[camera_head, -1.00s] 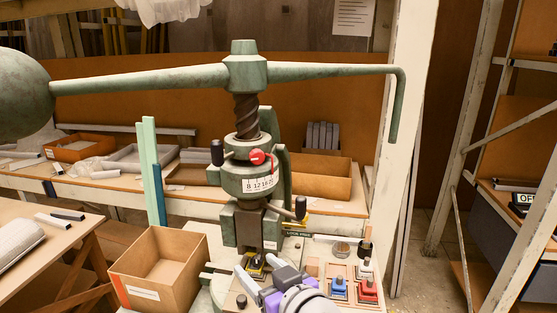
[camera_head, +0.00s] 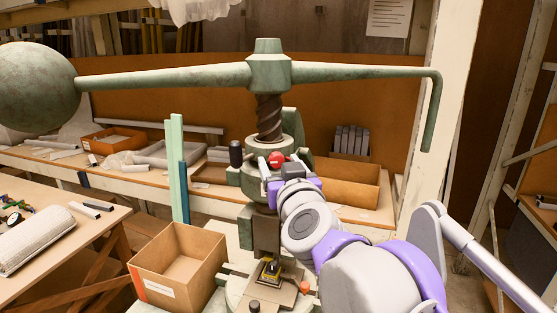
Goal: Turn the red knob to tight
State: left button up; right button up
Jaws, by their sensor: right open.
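The red knob (camera_head: 276,159) sits on the front of the green fly press's round collar (camera_head: 254,149), below the brown screw (camera_head: 269,118). My right gripper (camera_head: 278,164) is open, with its fingertips up close at the knob, one on either side of it in the picture. I cannot tell whether they touch it. My right arm comes in from the lower right and hides the numbered scale below the knob and part of the press's body. My left gripper is not in view.
The press's long green arm (camera_head: 170,77) with its ball weight (camera_head: 36,88) spans above. A black-handled post (camera_head: 236,154) stands left of the knob. An open cardboard box (camera_head: 170,290) is at lower left.

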jog(key=shift+w+a, duration=0.15)
jog(key=shift+w, duration=0.5)
grip_shut()
